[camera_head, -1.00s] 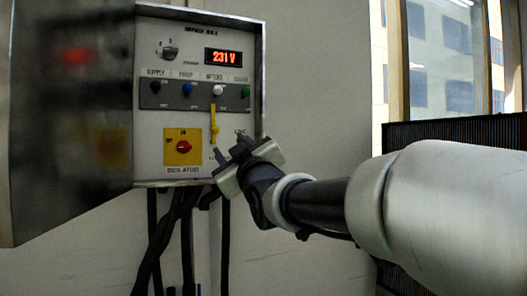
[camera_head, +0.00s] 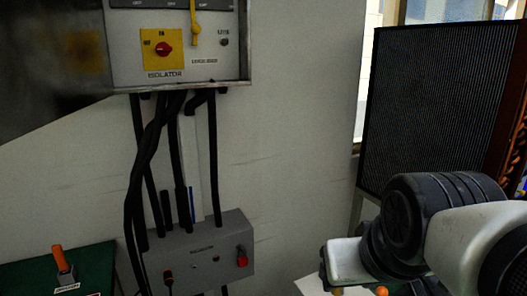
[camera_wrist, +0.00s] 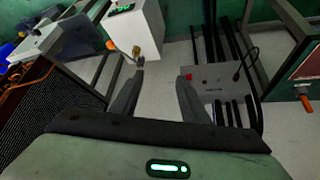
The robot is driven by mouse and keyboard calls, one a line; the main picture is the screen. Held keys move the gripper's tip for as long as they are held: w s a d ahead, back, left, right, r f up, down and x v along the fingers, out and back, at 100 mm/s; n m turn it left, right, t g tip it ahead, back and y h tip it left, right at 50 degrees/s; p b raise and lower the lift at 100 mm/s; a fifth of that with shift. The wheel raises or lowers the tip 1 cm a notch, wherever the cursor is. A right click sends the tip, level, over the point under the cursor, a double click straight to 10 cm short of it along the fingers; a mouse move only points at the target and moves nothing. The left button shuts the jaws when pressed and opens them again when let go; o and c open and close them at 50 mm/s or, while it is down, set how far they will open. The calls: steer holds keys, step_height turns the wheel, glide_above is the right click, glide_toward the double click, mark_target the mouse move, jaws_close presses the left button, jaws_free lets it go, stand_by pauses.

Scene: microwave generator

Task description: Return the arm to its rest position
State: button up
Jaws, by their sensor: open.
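My arm (camera_head: 420,225) is folded at the lower right of the head view, in front of a dark ribbed panel. Its black joint and pale links show, but the fingertips cannot be made out there. In the wrist view my gripper (camera_wrist: 160,82) shows two dark fingers spread apart, with only grey floor between them. It is open, empty and apart from everything around it.
The control cabinet (camera_head: 215,65) with its yellow isolator plate (camera_head: 162,48) hangs on the wall at upper left. Black cables run down to a grey box (camera_head: 200,255). A green surface with an orange-handled lever (camera_head: 62,262) is at lower left. A white box (camera_wrist: 138,32) stands ahead of the gripper.

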step_height(320, 180, up, 20)
steer(key=s+p, duration=0.2)
steer(key=p, duration=1.9)
steer(key=shift+s+d+f+m+g, duration=0.2)
steer(key=shift+s+m+g, duration=0.1)
steer(key=shift+s+g, duration=0.1)
